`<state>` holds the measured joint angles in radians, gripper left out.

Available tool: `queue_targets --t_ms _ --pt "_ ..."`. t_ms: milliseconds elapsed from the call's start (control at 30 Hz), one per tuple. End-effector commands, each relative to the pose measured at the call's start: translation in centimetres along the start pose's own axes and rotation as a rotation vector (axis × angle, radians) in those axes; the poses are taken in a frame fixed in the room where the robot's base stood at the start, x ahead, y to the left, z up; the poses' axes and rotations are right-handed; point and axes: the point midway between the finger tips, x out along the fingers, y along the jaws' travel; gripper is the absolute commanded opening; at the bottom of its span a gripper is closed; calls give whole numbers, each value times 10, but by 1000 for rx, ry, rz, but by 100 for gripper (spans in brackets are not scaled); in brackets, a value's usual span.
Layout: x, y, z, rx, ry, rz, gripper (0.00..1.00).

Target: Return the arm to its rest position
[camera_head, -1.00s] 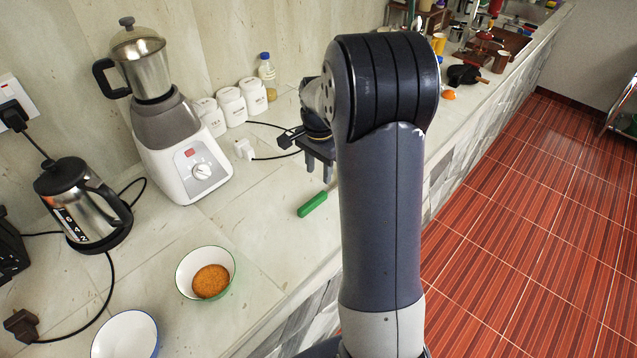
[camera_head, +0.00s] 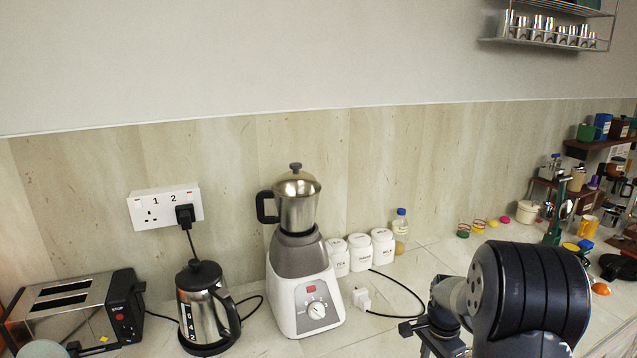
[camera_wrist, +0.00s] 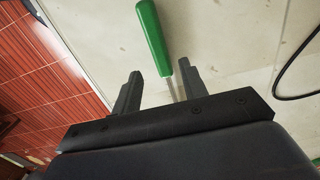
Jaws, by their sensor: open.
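My gripper (camera_wrist: 158,90) is open in the wrist view, its two dark fingers apart with nothing gripped. A green-handled tool (camera_wrist: 152,36) lies on the pale counter beyond the fingertips. Its thin metal shaft runs down between the fingers in the picture; its lower end is hidden by my gripper. In the head view my arm stands at the lower right, and part of my gripper (camera_head: 440,343) shows at the bottom edge, its fingertips cut off. The green tool is out of the head view.
The blender (camera_head: 300,262) stands left of my arm, with white canisters (camera_head: 360,252) and a white plug (camera_head: 361,298) between. A kettle (camera_head: 205,310) and toaster (camera_head: 75,308) are further left. Mugs and bottles crowd the far right. A wire rack (camera_head: 550,30) hangs on the wall.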

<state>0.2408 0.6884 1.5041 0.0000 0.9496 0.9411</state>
Motion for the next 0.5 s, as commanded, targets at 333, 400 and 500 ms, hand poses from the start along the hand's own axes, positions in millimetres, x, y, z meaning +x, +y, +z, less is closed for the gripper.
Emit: queue_targets --t_ms 333,400,500 --pt "32 -3 -1 0 3 -4 41" --pt "25 -3 -1 0 3 -4 41" --pt "17 -3 -1 0 2 -2 41"
